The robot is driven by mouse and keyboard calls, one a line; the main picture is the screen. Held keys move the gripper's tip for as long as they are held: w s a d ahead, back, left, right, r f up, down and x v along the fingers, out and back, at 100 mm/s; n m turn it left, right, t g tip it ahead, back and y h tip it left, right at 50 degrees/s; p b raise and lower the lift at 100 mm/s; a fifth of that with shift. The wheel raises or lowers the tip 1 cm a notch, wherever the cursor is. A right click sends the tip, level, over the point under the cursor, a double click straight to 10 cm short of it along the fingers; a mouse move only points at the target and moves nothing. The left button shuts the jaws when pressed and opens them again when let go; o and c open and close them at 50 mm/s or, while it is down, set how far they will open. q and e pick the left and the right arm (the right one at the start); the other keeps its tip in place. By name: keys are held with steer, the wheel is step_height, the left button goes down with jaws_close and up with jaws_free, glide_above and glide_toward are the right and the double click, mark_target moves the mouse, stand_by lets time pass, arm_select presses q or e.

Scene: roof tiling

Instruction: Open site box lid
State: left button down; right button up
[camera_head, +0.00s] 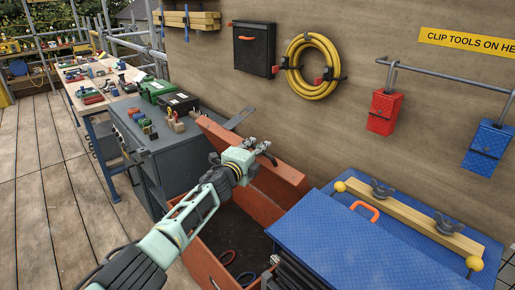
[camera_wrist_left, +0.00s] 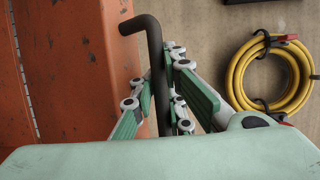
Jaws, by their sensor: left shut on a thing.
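The site box (camera_head: 204,263) is an orange-red metal box below the wall, with its dark inside showing. Its lid (camera_head: 275,186) stands raised and tilted toward the wall; the orange panel also fills the left of the left wrist view (camera_wrist_left: 75,75). A dark bent bar handle (camera_wrist_left: 155,70) sits at the lid's edge. My left gripper (camera_head: 262,148) is at the lid's upper edge. In the left wrist view its fingers (camera_wrist_left: 160,100) are closed around the handle. My right gripper does not show.
A blue chest (camera_head: 345,255) with a wooden bar on top stands close at the right. A grey cabinet (camera_head: 170,165) with tools stands behind at the left. A yellow hose coil (camera_head: 312,66) hangs on the wall. Dark loops (camera_head: 246,278) lie inside the box. Decking at the left is clear.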

arm_select(q)
steer(key=shift+r, duration=0.1)
stand_by(0.4)
steer(key=c, duration=1.8)
jaws_free()
steer(key=shift+a, duration=0.1)
steer(key=shift+s+a+r, duration=0.1)
steer(key=shift+a+r, duration=0.15)
steer(key=shift+a, duration=0.1)
steer(key=shift+s+a, duration=0.2)
steer(key=v, duration=1)
steer(key=shift+s+d, duration=0.1)
steer(key=shift+s, duration=0.4)
